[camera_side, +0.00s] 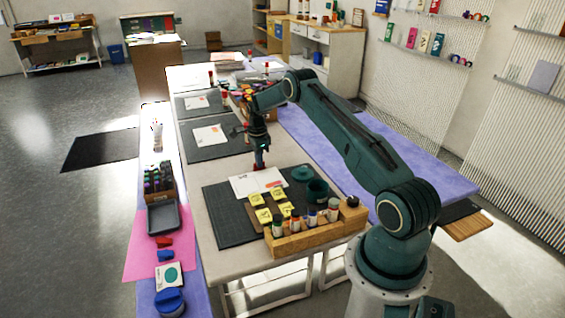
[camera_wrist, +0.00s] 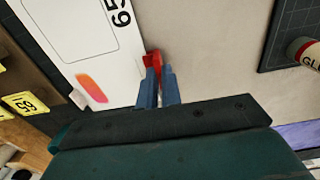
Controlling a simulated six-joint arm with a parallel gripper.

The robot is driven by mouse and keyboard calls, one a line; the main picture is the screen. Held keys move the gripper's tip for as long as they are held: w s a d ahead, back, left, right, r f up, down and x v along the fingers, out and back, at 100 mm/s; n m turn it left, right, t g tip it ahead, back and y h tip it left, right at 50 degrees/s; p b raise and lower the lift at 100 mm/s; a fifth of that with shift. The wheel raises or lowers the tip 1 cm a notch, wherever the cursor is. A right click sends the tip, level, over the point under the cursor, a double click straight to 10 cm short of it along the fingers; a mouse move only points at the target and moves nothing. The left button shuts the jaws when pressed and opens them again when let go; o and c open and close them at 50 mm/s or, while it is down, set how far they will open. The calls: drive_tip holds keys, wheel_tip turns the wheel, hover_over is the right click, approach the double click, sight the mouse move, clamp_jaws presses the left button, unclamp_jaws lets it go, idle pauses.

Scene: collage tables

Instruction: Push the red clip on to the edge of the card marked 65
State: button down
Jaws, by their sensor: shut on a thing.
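The white card marked 65 (camera_wrist: 75,35) fills the upper left of the wrist view, with an orange-pink patch near its lower edge. In the side view a white card with an orange mark (camera_side: 268,178) lies at the far edge of the dark mat. My gripper (camera_wrist: 159,85) is shut on the red clip (camera_wrist: 153,60), which sticks out past the fingertips. The clip is at the card's right edge, close to the 65. I cannot tell whether its jaws are around the edge. In the side view my gripper (camera_side: 260,166) is low over the card's far side.
Yellow notes (camera_side: 264,215), a dark green pot (camera_side: 317,190) and a wooden rack of bottles (camera_side: 320,229) stand near the card.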

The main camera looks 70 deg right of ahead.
drive_tip(key=shift+s+a, duration=0.3)
idle(1.3)
drive_tip(key=c, duration=1.5)
unclamp_jaws()
drive_tip(key=shift+r, duration=0.1)
wheel_tip(320, 180, up, 7)
